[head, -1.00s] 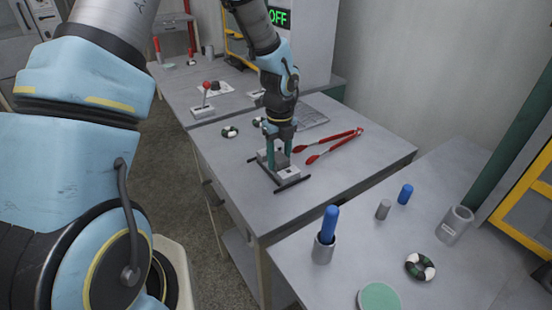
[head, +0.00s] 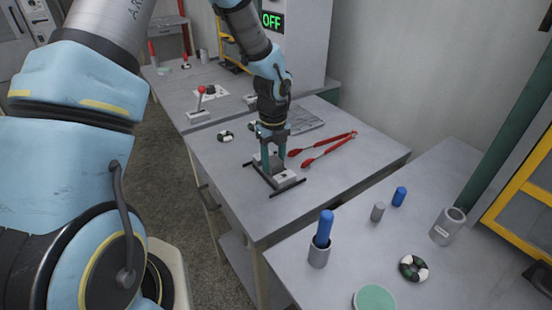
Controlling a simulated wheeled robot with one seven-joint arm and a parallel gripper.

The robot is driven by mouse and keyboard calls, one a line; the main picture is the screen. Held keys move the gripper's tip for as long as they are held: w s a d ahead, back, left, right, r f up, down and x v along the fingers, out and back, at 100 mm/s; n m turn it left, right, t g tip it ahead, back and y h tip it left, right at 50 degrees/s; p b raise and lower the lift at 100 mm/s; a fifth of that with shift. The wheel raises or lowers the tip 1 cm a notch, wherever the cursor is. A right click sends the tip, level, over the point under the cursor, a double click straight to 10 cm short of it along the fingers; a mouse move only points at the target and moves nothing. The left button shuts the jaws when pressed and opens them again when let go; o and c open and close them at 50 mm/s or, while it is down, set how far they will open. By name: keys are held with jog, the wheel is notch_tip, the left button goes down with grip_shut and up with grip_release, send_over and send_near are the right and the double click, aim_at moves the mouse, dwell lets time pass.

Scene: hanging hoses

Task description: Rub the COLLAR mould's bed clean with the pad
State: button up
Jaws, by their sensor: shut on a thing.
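The mould (head: 287,180) is a low pale-grey block with dark bars along its ends, lying on the middle table. I cannot read a name on it. My gripper (head: 273,161) points straight down over the mould's bed, toward its far end. Its teal fingers are shut on a small grey block, the pad (head: 273,163), which is mostly hidden between them. The pad is down at the bed, but I cannot tell whether it touches. The bed's surface is mostly hidden by the fingers and pad.
Red-handled tongs (head: 322,149) lie close to the right of the mould. The near table (head: 345,255) holds a blue-topped cup (head: 319,253), small cylinders, a ring and a green disc. The middle table's front is clear.

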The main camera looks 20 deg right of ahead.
jog(key=shift+r, duration=0.1)
notch_tip(320, 180, up, 5)
jog(key=p, duration=0.5)
jog(key=shift+r, duration=1.4)
jog(key=shift+s+f+b, duration=0.1)
jog(key=shift+b, duration=0.2)
